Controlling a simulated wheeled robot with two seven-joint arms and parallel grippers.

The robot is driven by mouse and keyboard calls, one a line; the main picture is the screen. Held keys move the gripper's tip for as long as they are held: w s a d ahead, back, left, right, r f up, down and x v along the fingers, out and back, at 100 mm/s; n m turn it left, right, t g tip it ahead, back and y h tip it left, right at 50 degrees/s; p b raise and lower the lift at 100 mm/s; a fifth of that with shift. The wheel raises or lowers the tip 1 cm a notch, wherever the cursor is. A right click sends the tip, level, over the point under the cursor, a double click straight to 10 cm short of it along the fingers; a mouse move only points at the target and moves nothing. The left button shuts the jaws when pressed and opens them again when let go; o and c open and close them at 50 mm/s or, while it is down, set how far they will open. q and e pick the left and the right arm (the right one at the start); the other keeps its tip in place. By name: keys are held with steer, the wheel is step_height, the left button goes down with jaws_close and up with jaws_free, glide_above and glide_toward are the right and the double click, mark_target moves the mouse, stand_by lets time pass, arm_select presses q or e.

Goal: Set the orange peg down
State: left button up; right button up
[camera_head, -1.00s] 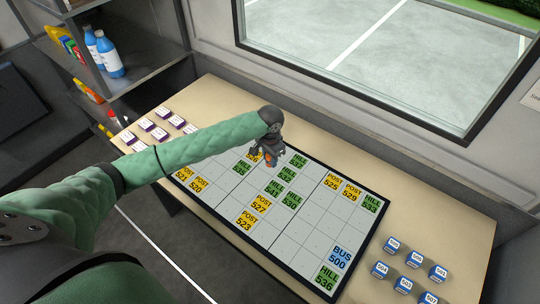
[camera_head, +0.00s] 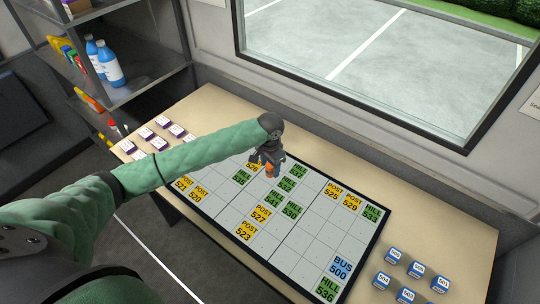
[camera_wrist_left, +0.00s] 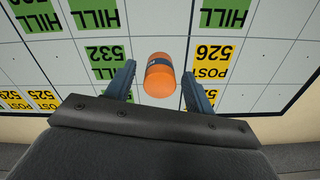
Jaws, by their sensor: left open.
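The orange peg (camera_wrist_left: 160,75) has a dark band and stands on the white gridded board (camera_wrist_left: 150,20), between the green HILL 532 tile (camera_wrist_left: 104,55) and the yellow POST 526 tile (camera_wrist_left: 212,60). Its foot is hard to make out. My left gripper (camera_wrist_left: 160,88) is open, one finger on each side of the peg, with a visible gap on both sides. In the head view the left gripper (camera_head: 268,164) is over the far part of the board, and a bit of the orange peg (camera_head: 269,170) shows below it. My right gripper is not in view.
Several green, yellow and blue labelled tiles lie on the board. White-and-purple blocks (camera_head: 162,122) stand at the table's left end, blue blocks (camera_head: 416,269) at the right. A shelf (camera_head: 140,75) with bottles is at upper left, a window (camera_head: 380,60) behind.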

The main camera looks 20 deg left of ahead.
arm_select(q)
step_height(320, 180, up, 3)
steer(key=shift+f+b, duration=0.1)
steer(key=shift+b, duration=0.55)
step_height(320, 180, up, 6)
steer(key=shift+r+b, duration=0.25)
steer(key=shift+b, duration=0.8)
steer(key=shift+r, duration=0.8)
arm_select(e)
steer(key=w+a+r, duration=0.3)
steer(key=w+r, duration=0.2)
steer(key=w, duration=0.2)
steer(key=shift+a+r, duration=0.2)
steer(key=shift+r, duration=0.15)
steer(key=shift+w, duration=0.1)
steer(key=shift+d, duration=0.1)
